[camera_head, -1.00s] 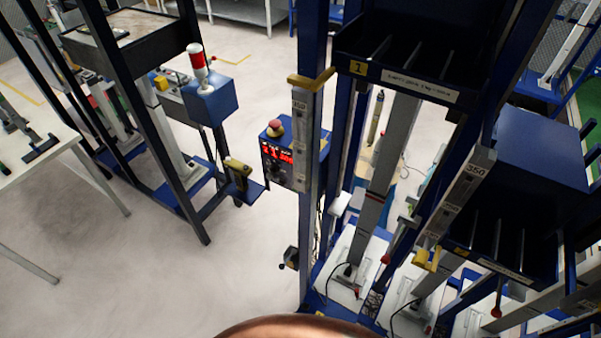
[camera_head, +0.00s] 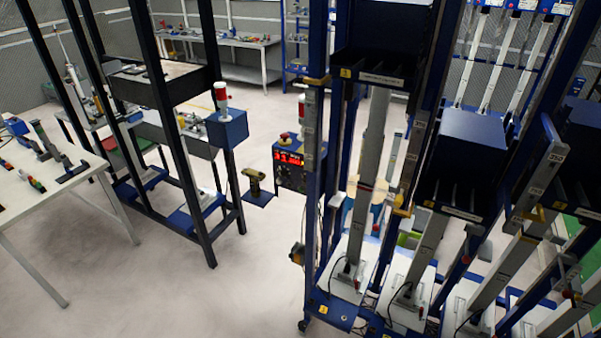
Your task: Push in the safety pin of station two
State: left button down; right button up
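A row of blue-framed stations stands at the right, each with a grey slanted column over a white base plate. Neither of my grippers is in view.
A control box (camera_head: 290,168) with a red display and red button is on the left station's side. A white table (camera_head: 40,200) is far left. Open floor (camera_head: 170,290) lies in front of them.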

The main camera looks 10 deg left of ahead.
aim_at(466, 259)
jog(key=u, duration=0.85)
jog(key=i, duration=1.15)
jog(key=z, duration=0.65)
jog(key=i, duration=0.4)
jog(key=z, duration=0.4)
